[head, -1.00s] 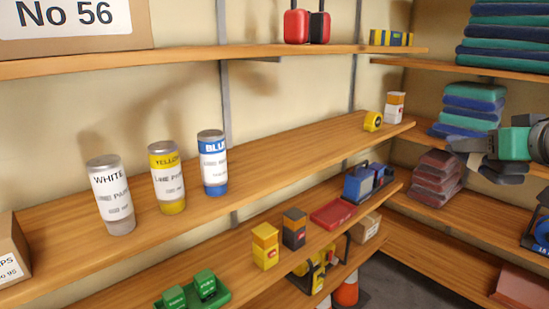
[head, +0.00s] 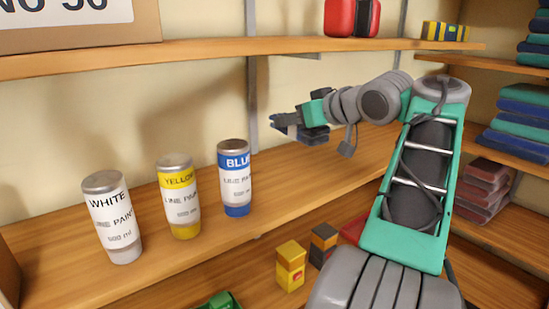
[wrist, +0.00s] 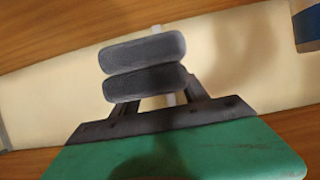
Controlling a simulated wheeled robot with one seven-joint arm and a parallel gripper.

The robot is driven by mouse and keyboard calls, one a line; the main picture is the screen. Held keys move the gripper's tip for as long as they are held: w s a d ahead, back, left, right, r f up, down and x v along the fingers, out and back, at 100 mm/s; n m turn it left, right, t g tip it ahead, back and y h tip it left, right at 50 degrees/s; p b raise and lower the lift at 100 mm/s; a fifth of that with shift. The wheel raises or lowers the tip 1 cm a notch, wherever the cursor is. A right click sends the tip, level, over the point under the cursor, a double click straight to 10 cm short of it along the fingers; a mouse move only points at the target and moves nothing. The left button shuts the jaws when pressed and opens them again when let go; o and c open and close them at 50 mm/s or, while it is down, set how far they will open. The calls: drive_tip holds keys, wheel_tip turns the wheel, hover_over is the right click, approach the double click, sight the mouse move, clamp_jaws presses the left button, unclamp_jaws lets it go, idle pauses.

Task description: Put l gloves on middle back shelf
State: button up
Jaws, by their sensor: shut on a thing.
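The bare stretch of that shelf lies below and around my gripper.
White (head: 112,218), yellow (head: 179,197) and blue (head: 235,178) paint cans stand on the middle shelf at left. The upper shelf (head: 220,56) runs overhead with red containers (head: 340,17). A yellow box (head: 290,266) stands on the lower shelf. Folded stacks (head: 518,130) fill the right-hand shelves.

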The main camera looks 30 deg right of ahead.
drive_tip(key=w+d+f, duration=0.2)
drive_tip(key=f, duration=0.1)
drive_tip(key=w+d+f+p, duration=0.1)
drive_tip(key=w+d+f, duration=0.1)
drive_tip(key=d+f, duration=0.1)
drive_tip(key=w+d+f+p, duration=0.1)
drive_tip(key=w+d+f, duration=0.1)
drive_tip(key=d+f, duration=0.1)
drive_tip(key=shift+w, duration=0.25)
drive_tip(key=shift+s+f+p, duration=0.1)
drive_tip(key=shift+f+p, duration=0.2)
drive_tip(key=shift+f, duration=1)
drive_tip(key=o, duration=1.6)
drive_tip(key=b+v, duration=0.1)
drive_tip(key=v, duration=1.1)
drive_tip(key=shift+d+b, duration=0.15)
drive_tip(key=shift+b, duration=0.15)
